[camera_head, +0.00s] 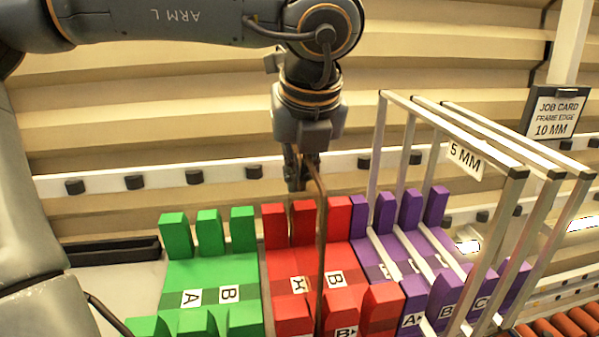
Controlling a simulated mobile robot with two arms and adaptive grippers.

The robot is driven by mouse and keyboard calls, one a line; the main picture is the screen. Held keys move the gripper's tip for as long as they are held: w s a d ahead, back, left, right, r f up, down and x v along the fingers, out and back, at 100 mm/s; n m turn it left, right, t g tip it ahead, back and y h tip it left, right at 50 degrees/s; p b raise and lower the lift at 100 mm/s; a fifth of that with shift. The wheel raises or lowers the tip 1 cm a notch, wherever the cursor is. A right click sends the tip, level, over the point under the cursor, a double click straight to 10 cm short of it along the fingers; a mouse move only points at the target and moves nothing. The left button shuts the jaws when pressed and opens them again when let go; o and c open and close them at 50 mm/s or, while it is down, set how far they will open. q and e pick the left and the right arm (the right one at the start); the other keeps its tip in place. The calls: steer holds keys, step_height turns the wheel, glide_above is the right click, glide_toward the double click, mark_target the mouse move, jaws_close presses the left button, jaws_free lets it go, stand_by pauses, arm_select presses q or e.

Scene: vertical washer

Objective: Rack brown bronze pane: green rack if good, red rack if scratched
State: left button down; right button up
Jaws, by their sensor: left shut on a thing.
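My left gripper (303,168) points down above the red rack and is shut on the brown bronze pane (321,225). The pane is seen nearly edge-on as a thin brown upright strip, so its faces and any scratches cannot be judged. It hangs in front of or among the pegs of the red rack (283,263); I cannot tell whether it sits in a slot. The green rack (210,270) stands to the left, with no pane in it. My right gripper is not in view.
A purple rack (440,245) to the right holds several upright metal frames, one labelled 5 MM (466,158). A job card (556,114) reads frame edge 10 MM. A white rail (225,175) with black knobs runs behind the racks. Orange rollers (575,324) lie at the lower right.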

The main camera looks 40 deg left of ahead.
arm_select(q)
steer(key=shift+f+b, duration=0.65)
steer(key=shift+b, duration=0.3)
stand_by(1.2)
steer(key=c, duration=1.4)
jaws_free()
steer(key=shift+c, duration=0.2)
steer(key=shift+s, duration=0.1)
steer(key=v, duration=1)
steer(key=shift+d+r, duration=0.25)
steer(key=shift+s+d+r, duration=0.1)
steer(key=shift+s+r, duration=0.05)
steer(key=shift+r, duration=0.5)
steer(key=shift+s, duration=0.1)
